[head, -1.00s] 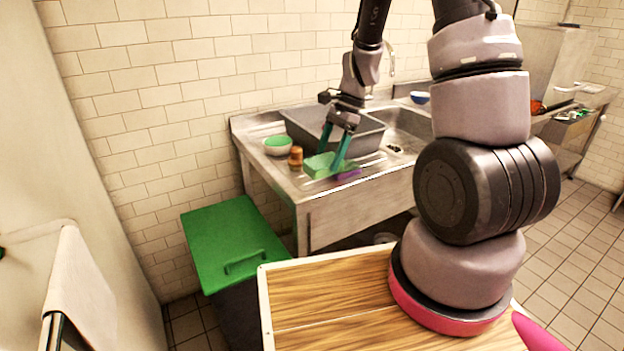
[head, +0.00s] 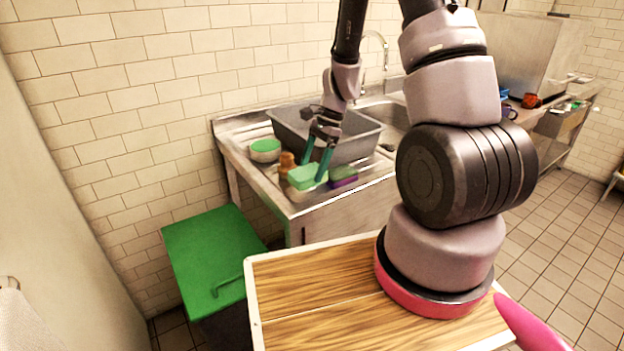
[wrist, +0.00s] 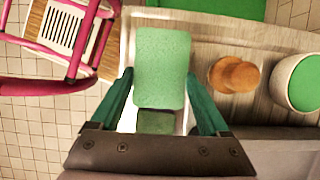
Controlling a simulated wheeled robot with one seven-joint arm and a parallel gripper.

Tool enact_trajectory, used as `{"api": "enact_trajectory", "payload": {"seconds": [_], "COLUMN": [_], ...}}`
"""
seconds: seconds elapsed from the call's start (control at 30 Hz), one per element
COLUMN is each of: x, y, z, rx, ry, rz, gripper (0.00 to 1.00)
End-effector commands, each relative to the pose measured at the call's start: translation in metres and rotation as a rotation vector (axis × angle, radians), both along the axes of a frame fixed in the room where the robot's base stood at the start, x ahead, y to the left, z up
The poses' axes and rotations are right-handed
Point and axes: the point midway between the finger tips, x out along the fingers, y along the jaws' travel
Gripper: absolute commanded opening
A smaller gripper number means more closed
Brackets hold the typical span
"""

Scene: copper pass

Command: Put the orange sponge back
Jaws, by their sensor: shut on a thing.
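My gripper (head: 313,172) points down over the front left of the metal sink counter (head: 345,201). Its teal fingers are shut on a green-topped sponge (head: 303,178), whose lower part looks pale. In the wrist view the held sponge (wrist: 162,62) shows its green face and looks nearer than a second sponge. That second sponge (head: 343,177) is purple with a green top and lies just right of the held one; its green top also shows in the wrist view (wrist: 155,123). No clearly orange sponge shows. I cannot tell the clearance under the held sponge.
A brown turned object (head: 286,164) and a bowl with green inside (head: 265,150) stand left of the gripper. A grey tub (head: 360,147) stands close behind it. A green-lidded bin (head: 211,252) is at the counter's left. Mugs (head: 531,101) stand far right.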

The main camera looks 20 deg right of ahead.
Motion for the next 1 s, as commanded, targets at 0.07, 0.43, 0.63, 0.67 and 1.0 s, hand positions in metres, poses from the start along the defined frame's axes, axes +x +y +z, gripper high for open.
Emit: {"api": "enact_trajectory", "payload": {"seconds": [0.07,0.43,0.63,0.67,1.0], "x": [-0.001,0.000,0.000,0.000,0.000], "y": [0.000,0.000,0.000,0.000,0.000], "z": [-0.009,-0.039,-0.042,-0.042,-0.038], "rx": [0.000,0.000,0.000,0.000,0.000], "ry": [0.004,0.000,0.001,0.000,0.000], "rz": [-0.001,0.000,-0.001,-0.001,0.001], "gripper": [0.35,0.35,0.35,0.87,1.00]}}
